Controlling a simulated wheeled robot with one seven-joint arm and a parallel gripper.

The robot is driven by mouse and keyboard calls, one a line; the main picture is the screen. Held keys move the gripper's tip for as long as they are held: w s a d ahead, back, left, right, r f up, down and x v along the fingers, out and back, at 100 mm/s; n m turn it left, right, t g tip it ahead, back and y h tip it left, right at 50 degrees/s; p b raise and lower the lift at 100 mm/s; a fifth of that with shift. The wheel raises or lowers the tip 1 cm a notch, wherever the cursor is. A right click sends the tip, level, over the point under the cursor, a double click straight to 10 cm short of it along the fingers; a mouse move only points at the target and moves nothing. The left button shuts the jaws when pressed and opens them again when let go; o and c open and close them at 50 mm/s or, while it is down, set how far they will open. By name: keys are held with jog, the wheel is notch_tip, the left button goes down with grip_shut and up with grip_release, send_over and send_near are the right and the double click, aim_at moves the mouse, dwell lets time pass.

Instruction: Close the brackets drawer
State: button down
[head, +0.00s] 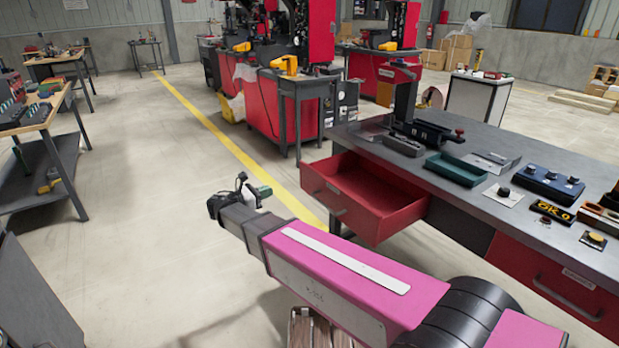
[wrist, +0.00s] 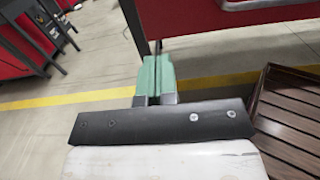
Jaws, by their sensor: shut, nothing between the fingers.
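A red drawer (head: 405,218) is pulled out of the left end of the grey workbench in the head view. Its front carries a grey handle and a small label that I cannot read. The part of its inside that shows looks empty. My gripper (head: 264,191) has green fingers and is left of the drawer front, apart from it in the head view. In the wrist view, the green fingers (wrist: 154,76) are together with nothing between them. A red panel with a light handle (wrist: 230,22), likely the drawer front, fills the top right there.
A second red drawer (head: 560,280), at the right of the workbench (head: 585,150), is shut. Trays and control boxes stand on the bench top. A brown slatted object (wrist: 290,120) is at the right in the wrist view.

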aim_at(305, 178)
jog(key=x, duration=1.4)
jog(key=shift+w+r, duration=0.1)
jog(key=x, duration=2.4)
jog(key=shift+w, duration=0.15)
